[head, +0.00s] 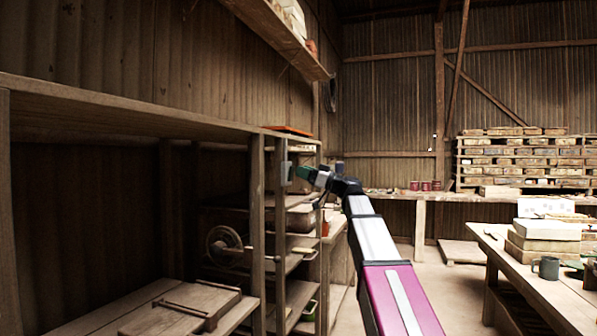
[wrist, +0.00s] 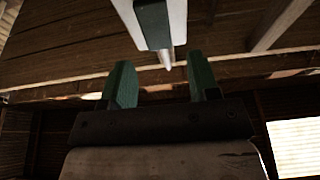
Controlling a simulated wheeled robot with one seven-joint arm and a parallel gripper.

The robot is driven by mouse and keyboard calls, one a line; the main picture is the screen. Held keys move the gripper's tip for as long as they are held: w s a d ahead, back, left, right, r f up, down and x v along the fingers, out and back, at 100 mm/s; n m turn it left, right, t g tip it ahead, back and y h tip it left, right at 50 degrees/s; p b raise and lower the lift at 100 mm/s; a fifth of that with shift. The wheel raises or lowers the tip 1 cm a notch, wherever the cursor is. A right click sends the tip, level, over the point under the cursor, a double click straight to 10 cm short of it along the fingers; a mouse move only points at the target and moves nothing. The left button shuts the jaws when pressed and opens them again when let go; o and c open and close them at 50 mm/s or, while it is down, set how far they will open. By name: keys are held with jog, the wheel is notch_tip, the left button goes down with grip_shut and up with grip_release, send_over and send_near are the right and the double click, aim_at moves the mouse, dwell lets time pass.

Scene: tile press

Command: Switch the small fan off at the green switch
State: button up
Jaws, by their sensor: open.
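My gripper (head: 304,173) is at the far end of my outstretched arm, close to the shelf post at the left. In the wrist view my gripper (wrist: 162,82) shows two green fingers standing apart with nothing between them. The green switch (wrist: 153,27) sits on a pale plate just beyond the fingertips, with a short light lever (wrist: 167,59) pointing towards the gap. The lever lies about midway between the fingers and looks apart from both. In the head view a pale grey plate (head: 286,174) shows on the post beside my gripper. I cannot clearly make out the small fan.
The wooden shelf post (head: 257,222) and shelf boards stand close left of my gripper. An orange flat thing (head: 288,131) lies on the shelf top. A spoked wheel (head: 224,245) is lower down. A worktable (head: 545,290) stands at right, with open floor between.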

jog(key=v, duration=0.8)
jog(key=shift+a+f, duration=0.1)
jog(key=s+a+f+m+g+h, duration=0.15)
jog(key=f+m+h, duration=0.3)
jog(key=f, duration=1.45)
jog(key=s+a+f+m+g+h, duration=0.15)
jog(key=f+m+h, duration=0.3)
jog(key=f, duration=1.45)
jog(key=s+d+f+m+g+h, duration=0.1)
jog(key=s+d+f+h, duration=0.1)
jog(key=s+f, duration=0.5)
jog(key=s+d+f+m+g+h, duration=0.2)
jog(key=s+f+h, duration=0.3)
jog(key=f, duration=0.7)
jog(key=s+d+f+m+g+h, duration=0.1)
jog(key=s+d+f+h, duration=0.3)
jog(key=s+f, duration=0.4)
notch_tip(320, 180, down, 3)
jog(key=shift+s+d+r+m+g, duration=0.2)
jog(key=shift+s+m+g, duration=0.15)
jog(key=shift+g, duration=0.25)
